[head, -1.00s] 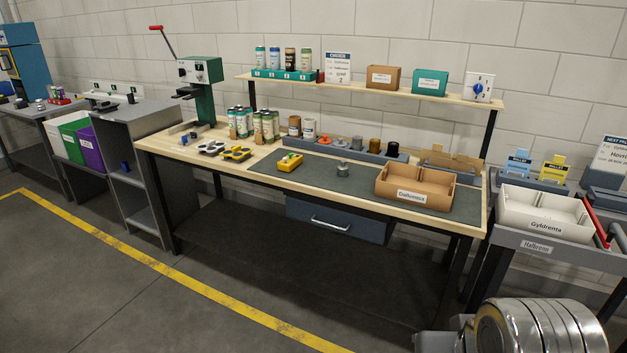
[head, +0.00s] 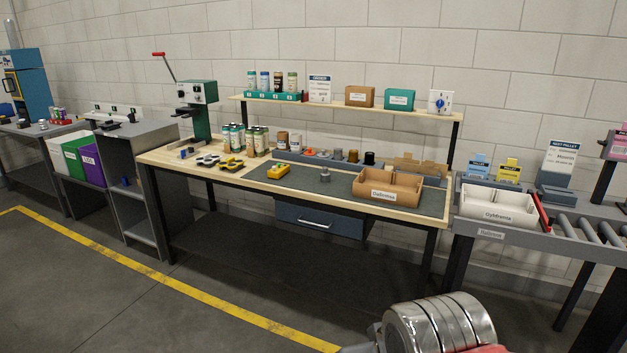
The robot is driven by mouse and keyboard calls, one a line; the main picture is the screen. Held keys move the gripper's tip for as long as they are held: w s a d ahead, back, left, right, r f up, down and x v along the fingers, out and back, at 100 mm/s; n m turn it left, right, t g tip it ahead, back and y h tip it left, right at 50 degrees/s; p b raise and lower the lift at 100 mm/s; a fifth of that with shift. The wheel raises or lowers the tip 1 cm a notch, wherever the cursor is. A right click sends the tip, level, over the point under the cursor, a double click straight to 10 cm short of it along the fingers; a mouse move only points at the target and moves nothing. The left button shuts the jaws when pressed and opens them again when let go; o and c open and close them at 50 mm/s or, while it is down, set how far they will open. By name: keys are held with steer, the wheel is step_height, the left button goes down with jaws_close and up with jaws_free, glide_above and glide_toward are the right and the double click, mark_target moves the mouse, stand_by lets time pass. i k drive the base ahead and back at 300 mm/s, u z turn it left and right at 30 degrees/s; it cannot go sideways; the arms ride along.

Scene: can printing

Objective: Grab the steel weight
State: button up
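A small grey metal piece with a knob on top, which looks like the steel weight (head: 325,175), stands upright on the dark green mat (head: 298,184) of the workbench. It is between the yellow device (head: 278,172) and the open cardboard box (head: 388,187), touching neither. Rounded chrome segments of my own arm fill the bottom right of the view, well in front of the bench and far from the weight. My gripper's fingers cannot be made out.
A row of dark and coloured pieces stands in a grey rack (head: 335,161) behind the weight. Several cans (head: 245,140) stand further left. A shelf (head: 400,107) overhangs the bench's back. The mat around the weight is clear. A roller conveyor (head: 590,235) is at right.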

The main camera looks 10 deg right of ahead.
mark_target(324, 175)
steer(key=u, duration=0.4)
steer(key=i, duration=1.25)
steer(key=u, duration=0.4)
steer(key=i, duration=1.7)
steer(key=z, duration=1)
steer(key=i, duration=0.9)
steer(key=z, duration=0.45)
